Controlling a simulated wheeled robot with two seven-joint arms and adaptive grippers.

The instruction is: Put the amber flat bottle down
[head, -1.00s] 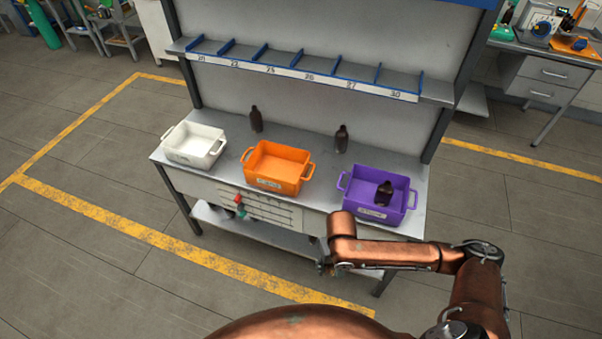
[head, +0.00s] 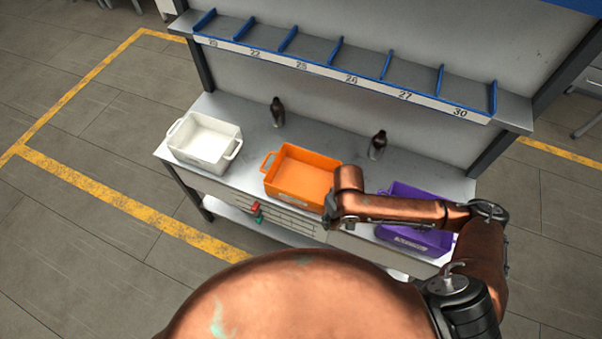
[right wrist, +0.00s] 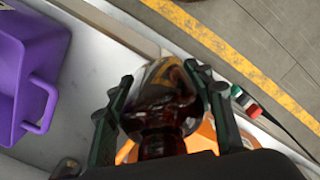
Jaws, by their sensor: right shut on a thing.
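In the right wrist view my right gripper (right wrist: 160,78) is shut on an amber flat bottle (right wrist: 163,105), with a finger on either side of its dark, glossy body. The held bottle cannot be made out in the head view, where my right arm reaches across the front of the bench between the orange and purple bins. In the wrist view part of the orange bin (right wrist: 208,132) shows behind the bottle. Two other dark bottles stand upright at the back of the bench, one left (head: 277,113) and one right (head: 377,146). My left gripper is not in view.
On the bench stand a white bin (head: 204,158), the orange bin and a purple bin (head: 412,240), partly covered by my arm. A numbered, divided shelf (head: 345,65) runs above. Bare bench top (head: 322,135) lies behind the bins.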

